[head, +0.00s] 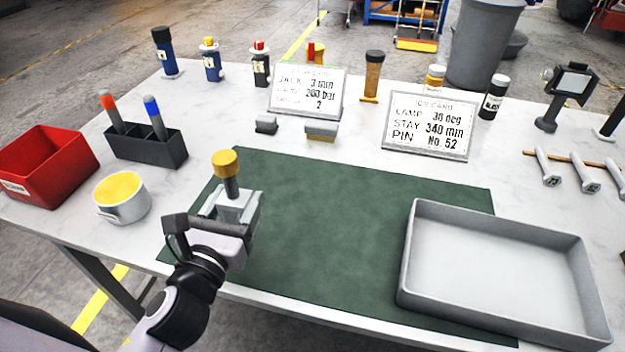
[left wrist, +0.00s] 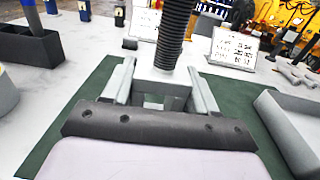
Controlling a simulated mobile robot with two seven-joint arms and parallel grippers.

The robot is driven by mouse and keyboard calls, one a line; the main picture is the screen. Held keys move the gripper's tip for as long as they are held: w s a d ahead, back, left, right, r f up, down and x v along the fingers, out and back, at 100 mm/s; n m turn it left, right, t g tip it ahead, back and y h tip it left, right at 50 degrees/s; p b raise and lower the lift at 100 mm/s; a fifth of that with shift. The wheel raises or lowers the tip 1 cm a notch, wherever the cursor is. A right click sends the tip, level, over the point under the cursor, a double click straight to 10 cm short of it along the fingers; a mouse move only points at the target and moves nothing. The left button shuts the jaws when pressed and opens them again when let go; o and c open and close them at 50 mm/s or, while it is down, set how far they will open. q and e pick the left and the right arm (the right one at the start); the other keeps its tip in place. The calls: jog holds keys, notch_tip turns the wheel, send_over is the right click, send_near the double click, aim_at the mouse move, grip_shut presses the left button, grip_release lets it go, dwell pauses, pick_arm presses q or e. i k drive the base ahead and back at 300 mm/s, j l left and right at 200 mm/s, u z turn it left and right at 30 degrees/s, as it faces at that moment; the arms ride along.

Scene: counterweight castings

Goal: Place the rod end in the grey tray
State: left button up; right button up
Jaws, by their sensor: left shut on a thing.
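My left gripper (head: 233,207) is over the left part of the green mat in the head view. It is shut on what looks like the rod end (head: 231,187), a pale grey block with an upright dark threaded rod and a yellow-brass cap on top. In the left wrist view the ribbed rod (left wrist: 174,35) rises from the block between the fingers; its top is cut off. The grey tray (head: 413,255) is shallow, rectangular and empty, on the right of the mat, well apart from the gripper. Its edge shows in the left wrist view (left wrist: 285,125). My right gripper is not in view.
A green mat (head: 330,230) covers the table front, bare between gripper and tray. A red bin (head: 45,165), yellow-filled pot (head: 122,200) and dark holder (head: 150,148) stand left. Two cards (head: 307,92) (head: 430,125) and several bottles stand behind; a lamp (head: 567,90) is right.

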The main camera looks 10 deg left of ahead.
aim_at(422, 259)
jog(key=k+l+z, duration=0.2)
jog(key=z, duration=0.15)
jog(key=k+l+z, duration=0.15)
jog(key=z, duration=0.25)
jog(key=k+l+z, duration=0.1)
jog(key=l+z, duration=0.25)
